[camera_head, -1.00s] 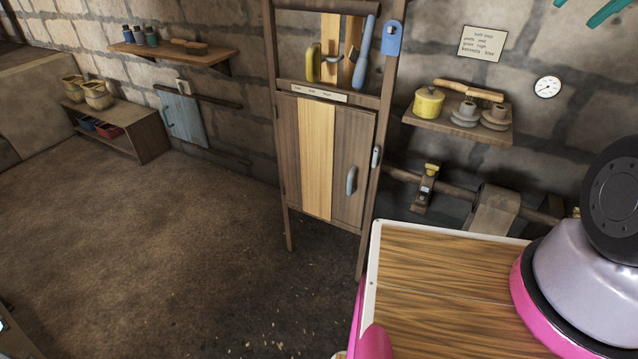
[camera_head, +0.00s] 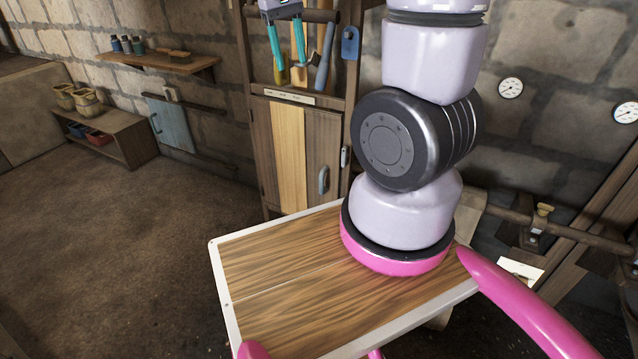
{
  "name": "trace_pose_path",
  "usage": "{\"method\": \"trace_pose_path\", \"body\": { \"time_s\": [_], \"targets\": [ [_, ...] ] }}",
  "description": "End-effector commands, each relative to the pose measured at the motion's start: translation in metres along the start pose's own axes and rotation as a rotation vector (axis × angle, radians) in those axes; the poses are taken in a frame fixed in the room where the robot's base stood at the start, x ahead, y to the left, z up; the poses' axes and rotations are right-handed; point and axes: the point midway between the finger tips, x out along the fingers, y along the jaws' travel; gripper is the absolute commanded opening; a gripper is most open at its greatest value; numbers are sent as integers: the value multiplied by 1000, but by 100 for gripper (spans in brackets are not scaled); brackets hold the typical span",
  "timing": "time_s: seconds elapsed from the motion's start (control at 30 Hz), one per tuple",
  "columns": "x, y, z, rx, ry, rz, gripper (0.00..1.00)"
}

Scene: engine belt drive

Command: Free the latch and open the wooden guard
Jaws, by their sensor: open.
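The wooden guard (camera_head: 288,150) appears to be the plank door on a tall wooden frame at the wall, one plank lighter than the rest. It looks closed. A grey handle (camera_head: 323,180) is on its right side. A small grey piece on the right post (camera_head: 345,157), which may be the latch, stands beside the door edge. My gripper (camera_head: 290,68) has two teal fingers, open and pointing down. In the picture it is above the door, in front of hanging tools. I cannot tell its distance from them. My arm hides part of the wall right of the frame.
Hanging tools (camera_head: 323,70) and a blue tag (camera_head: 350,43) are on the frame's upper part. A shelf (camera_head: 165,62) and a blue panel (camera_head: 171,125) are on the left wall. A pipe with brackets (camera_head: 533,228) runs at right. Floor at left is clear.

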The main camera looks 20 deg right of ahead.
Motion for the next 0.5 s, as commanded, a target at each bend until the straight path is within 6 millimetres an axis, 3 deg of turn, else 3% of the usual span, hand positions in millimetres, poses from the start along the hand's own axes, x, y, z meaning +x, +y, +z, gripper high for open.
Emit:
{"method": "trace_pose_path", "body": {
  "time_s": [0.03, 0.2, 0.5],
  "targets": [
    [21, -4, -11, -53, -52, 43, 55],
    [87, -12, -40, -234, -200, 198, 55],
    [212, -25, -74, -581, -441, 503, 55]
  ]
}}
